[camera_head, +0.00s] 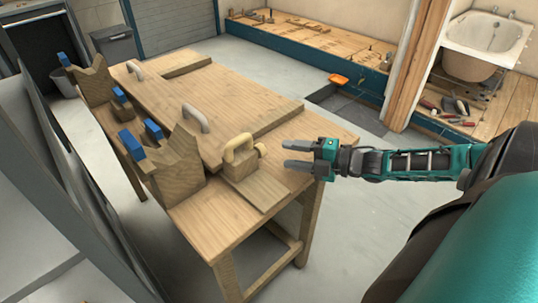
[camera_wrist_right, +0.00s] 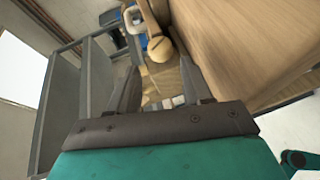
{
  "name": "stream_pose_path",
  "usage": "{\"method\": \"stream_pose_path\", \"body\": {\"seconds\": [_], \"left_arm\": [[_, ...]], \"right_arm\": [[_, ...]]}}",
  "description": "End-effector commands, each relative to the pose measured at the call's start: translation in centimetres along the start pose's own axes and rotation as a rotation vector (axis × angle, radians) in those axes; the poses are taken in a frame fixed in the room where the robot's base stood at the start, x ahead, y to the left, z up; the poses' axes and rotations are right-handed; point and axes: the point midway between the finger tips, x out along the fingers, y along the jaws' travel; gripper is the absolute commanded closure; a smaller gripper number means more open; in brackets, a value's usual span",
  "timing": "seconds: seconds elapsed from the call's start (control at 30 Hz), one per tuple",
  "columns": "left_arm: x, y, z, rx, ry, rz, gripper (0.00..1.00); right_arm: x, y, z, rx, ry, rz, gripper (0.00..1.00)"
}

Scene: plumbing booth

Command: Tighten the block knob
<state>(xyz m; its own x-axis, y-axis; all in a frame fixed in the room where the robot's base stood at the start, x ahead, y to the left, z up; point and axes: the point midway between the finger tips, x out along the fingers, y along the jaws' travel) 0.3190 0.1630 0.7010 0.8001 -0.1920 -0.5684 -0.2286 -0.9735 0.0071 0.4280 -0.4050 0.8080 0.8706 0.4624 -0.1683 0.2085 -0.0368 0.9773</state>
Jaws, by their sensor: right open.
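My left gripper is out of view.
The wooden workbench (camera_head: 240,90) bears a raised board with grey handles (camera_head: 196,118) and notched wooden supports with blue pads (camera_head: 132,144). A flat board (camera_head: 258,190) lies in front of the block. Open floor lies right of the bench.

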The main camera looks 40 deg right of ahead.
Motion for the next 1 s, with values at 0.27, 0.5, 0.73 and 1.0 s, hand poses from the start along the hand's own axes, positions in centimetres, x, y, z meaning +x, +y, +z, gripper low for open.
{"method": "stream_pose_path", "body": {"seconds": [0.27,0.5,0.73,1.0], "left_arm": [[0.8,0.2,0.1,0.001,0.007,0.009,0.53],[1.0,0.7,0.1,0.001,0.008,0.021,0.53],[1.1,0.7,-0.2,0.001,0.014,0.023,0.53],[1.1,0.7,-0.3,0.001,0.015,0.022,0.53]], "right_arm": [[3.7,-0.1,0.1,-0.001,0.0,0.003,0.51],[6.0,0.0,0.0,-0.001,0.0,0.001,0.51],[6.9,0.0,0.0,0.001,0.0,-0.001,0.51],[6.9,0.0,0.0,0.001,0.0,-0.002,0.51]]}}
